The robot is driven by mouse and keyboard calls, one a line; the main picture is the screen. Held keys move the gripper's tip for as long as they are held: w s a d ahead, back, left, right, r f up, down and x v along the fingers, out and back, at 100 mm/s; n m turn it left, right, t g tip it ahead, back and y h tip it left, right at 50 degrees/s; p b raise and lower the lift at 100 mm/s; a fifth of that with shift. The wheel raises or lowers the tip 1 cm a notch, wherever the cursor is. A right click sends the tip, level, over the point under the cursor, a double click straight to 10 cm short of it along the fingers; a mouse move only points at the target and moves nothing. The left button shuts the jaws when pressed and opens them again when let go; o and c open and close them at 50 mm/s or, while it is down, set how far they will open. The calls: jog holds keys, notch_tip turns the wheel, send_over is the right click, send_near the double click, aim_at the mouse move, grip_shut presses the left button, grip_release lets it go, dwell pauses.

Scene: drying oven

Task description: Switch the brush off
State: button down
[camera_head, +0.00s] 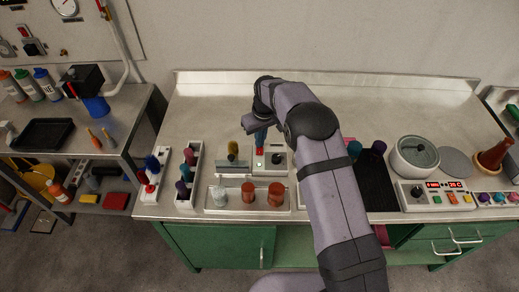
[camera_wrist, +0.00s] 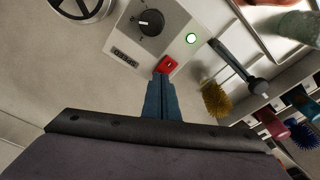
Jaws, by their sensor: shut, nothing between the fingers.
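My gripper (camera_head: 261,138) is shut and empty, pointing down at a small white control box (camera_head: 283,153). In the wrist view, the blue-grey fingertips of my gripper (camera_wrist: 162,77) are at the near edge of a red rocker switch (camera_wrist: 167,64); I cannot tell whether they touch it.
A metal tray (camera_head: 213,208) holds a glass jar and two brown jars (camera_head: 248,192). Racks of coloured brushes (camera_head: 187,172) stand to the left. A round pot (camera_head: 414,156) and a panel with a red display (camera_head: 440,185) stand right. The back of the bench is clear.

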jog(key=shift+f, duration=0.3)
jog(key=shift+r, duration=0.1)
notch_tip(320, 180, up, 7)
jog(key=p, duration=0.4)
dwell(0.6)
dwell(0.4)
jog(key=s+d+r+m, duration=0.2)
jog(key=s+d+r, duration=0.1)
jog(key=s+d, duration=0.3)
jog(key=s+d+r+m, duration=0.1)
jog(key=s+d+r, duration=0.3)
jog(key=s, duration=0.4)
jog(key=s+d+m, duration=0.1)
jog(key=s+d, duration=0.2)
jog(key=s, duration=0.7)
jog(key=s+d+f+m+g, duration=0.1)
jog(key=s+d+m, duration=0.1)
jog(key=s, duration=0.8)
jog(key=shift+s+d+g+h, duration=0.15)
jog(key=shift+d+g+h, duration=0.15)
jog(key=shift+d+h, duration=0.15)
